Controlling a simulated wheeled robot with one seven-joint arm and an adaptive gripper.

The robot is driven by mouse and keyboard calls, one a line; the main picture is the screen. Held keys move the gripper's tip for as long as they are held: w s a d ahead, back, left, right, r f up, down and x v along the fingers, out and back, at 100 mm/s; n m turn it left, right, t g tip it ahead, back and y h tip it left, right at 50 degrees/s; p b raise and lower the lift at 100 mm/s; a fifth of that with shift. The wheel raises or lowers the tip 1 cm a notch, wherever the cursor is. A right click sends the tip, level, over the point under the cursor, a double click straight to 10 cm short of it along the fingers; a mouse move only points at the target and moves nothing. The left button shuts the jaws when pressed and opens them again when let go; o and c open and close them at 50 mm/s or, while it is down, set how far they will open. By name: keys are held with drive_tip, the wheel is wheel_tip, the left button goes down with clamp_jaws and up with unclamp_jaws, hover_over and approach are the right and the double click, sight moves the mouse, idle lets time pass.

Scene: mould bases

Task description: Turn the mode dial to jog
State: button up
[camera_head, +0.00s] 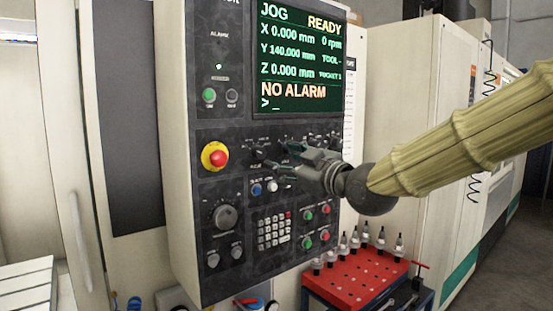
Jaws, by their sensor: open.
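The dark control panel (217,275) fills the middle of the head view. Its screen (300,60) reads JOG and READY, with NO ALARM below. A row of small dark dials runs under the screen; one dial (258,151) shows at the left of the row. I cannot read the labels, so I cannot tell which is the mode dial or where it points. My gripper (280,160) is open in front of the panel, just below and over part of this row. Its fingers point left and hide some controls. I cannot tell whether they touch a dial.
A red emergency stop (217,157) sits left of the dials. A larger knob (223,215), a keypad (274,230) and several coloured buttons lie below. A red tool rack (350,283) with several upright holders stands low at the right.

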drive_tip(key=shift+v, duration=0.85)
drive_tip(key=shift+w, duration=0.1)
wheel_tip(320, 180, down, 22)
drive_tip(key=w+d+m+g+h, duration=0.2)
drive_tip(key=w+m+g+h, duration=0.1)
drive_tip(key=m, duration=0.1)
drive_tip(key=s+d+f+m+g+h, duration=0.15)
drive_tip(key=s+f, duration=0.25)
drive_tip(key=f, duration=1)
drive_tip(key=s+d+f+m+g+h, duration=0.1)
drive_tip(key=s+d+f+m+g, duration=0.2)
drive_tip(key=f, duration=1.1)
drive_tip(key=s+d+f+m+g+h, duration=0.1)
drive_tip(key=s+d+f+g, duration=0.1)
drive_tip(key=s+f, duration=0.65)
drive_tip(key=s+d+f+m+g+h, duration=0.2)
drive_tip(key=s+f, duration=0.5)
drive_tip(key=f, duration=0.3)
drive_tip(key=s+d+f+g, duration=0.1)
drive_tip(key=s+d+f, duration=0.1)
drive_tip(key=s, duration=0.5)
drive_tip(key=s+d+f+m+g+h, duration=0.1)
drive_tip(key=s+f, duration=0.4)
drive_tip(key=s, duration=0.2)
drive_tip(key=s+d+f+m+g, duration=0.1)
drive_tip(key=s+f, duration=0.3)
drive_tip(key=s, duration=0.4)
drive_tip(key=shift+d+g+h, duration=0.35)
drive_tip(key=shift+d+g, duration=0.2)
drive_tip(key=shift+d, duration=0.3)
